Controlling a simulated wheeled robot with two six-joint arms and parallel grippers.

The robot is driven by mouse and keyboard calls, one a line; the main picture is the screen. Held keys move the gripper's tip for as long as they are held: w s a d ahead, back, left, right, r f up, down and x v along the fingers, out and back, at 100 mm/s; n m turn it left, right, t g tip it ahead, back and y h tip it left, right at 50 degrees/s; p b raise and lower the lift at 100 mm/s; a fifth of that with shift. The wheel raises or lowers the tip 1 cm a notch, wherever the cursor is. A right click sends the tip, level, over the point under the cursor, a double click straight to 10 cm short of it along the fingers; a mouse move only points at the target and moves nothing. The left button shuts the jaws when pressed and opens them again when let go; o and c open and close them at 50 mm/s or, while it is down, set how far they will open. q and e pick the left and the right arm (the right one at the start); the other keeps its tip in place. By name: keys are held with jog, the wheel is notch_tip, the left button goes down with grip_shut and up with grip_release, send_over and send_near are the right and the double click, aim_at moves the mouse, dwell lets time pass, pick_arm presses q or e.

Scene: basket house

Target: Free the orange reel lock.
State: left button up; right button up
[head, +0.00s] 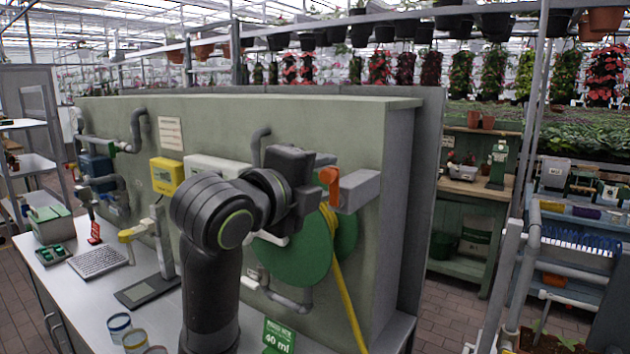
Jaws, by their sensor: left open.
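The orange reel lock (329,181) is a small upright orange piece near the right end of the green wall. It sits beside a grey block (359,190), above the green hose reel (295,255). A yellow hose (346,300) hangs from the reel down to the counter. My left gripper (316,184) is open, just left of the lock and very close to it. I cannot tell whether the fingers touch the lock. My left arm hides part of the reel and wall. My right gripper is not in view.
The grey counter (75,290) holds a green-lidded box (50,224), a stand (150,285), several cups and a green "40 ml" sign (278,337). A yellow box (166,176) and pipes are on the wall. Right of the wall is open brick floor (450,312).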

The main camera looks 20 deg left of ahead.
pick_arm(q)
jog(key=b+v, duration=0.7)
jog(key=v, duration=1)
jog(key=shift+s+b, duration=0.2)
jog(key=shift+b, duration=0.1)
jog(key=shift+a, duration=0.1)
